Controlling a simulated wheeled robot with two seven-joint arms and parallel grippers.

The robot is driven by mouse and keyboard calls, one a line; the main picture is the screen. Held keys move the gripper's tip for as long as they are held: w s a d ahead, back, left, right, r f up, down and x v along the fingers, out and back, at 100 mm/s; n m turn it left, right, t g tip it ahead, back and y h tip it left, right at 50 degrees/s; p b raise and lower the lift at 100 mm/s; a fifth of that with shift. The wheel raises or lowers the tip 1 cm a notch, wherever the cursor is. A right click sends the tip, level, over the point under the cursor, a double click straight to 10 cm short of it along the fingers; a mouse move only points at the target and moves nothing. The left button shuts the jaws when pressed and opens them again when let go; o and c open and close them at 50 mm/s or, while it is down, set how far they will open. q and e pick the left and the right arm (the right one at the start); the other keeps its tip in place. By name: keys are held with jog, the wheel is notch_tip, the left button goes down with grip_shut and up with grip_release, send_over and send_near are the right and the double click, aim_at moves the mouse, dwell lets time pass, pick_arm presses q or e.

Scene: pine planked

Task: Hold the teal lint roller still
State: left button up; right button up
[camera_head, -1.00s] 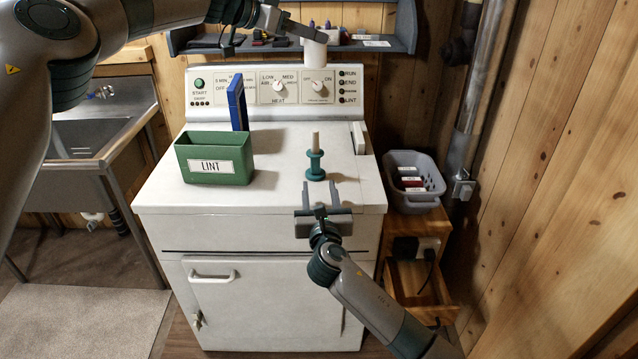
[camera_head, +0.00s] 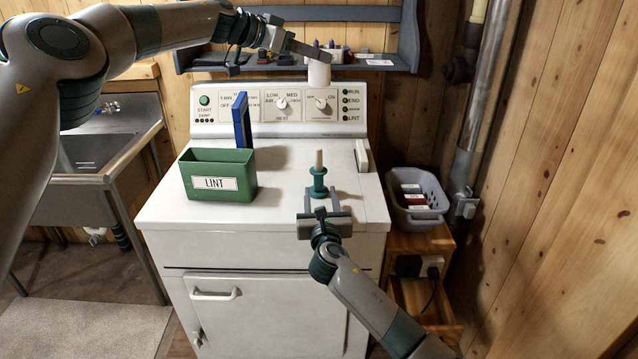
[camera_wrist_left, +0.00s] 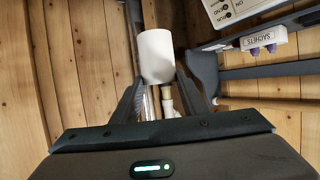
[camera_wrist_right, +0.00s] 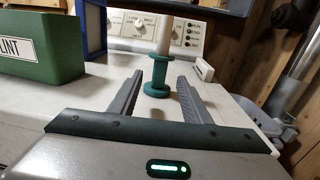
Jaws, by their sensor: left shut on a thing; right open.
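The teal lint roller (camera_head: 318,184) stands upright on the dryer top, a spool shape with a pale peg rising from it. It also shows in the right wrist view (camera_wrist_right: 158,73). My right gripper (camera_head: 320,199) is open, low over the dryer's front part, its fingers pointing at the roller. In the right wrist view its fingertips (camera_wrist_right: 160,78) appear on either side of the roller's lower part, with gaps showing. My left gripper (camera_head: 322,56) is shut on a white cylinder (camera_wrist_left: 156,56), held high in front of the control panel; the cylinder also shows in the head view (camera_head: 319,74).
A green LINT bin (camera_head: 217,176) and a blue upright frame (camera_head: 241,121) stand left on the dryer top (camera_head: 270,212). A shelf (camera_head: 400,58) is behind my left gripper. A grey basket (camera_head: 417,204) sits right, below the dryer top. The dryer top between bin and roller is clear.

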aim_at(319, 181)
jog(key=shift+w+a, duration=0.15)
jog(key=shift+w, duration=1.55)
jog(key=shift+w+a, duration=0.1)
jog(key=shift+w, duration=1.6)
grip_shut()
pick_arm(q)
notch_tip(319, 181, down, 13)
jog(key=n+t+y, duration=0.2)
jog(key=shift+s+n+t, duration=0.3)
jog(key=shift+n, duration=0.1)
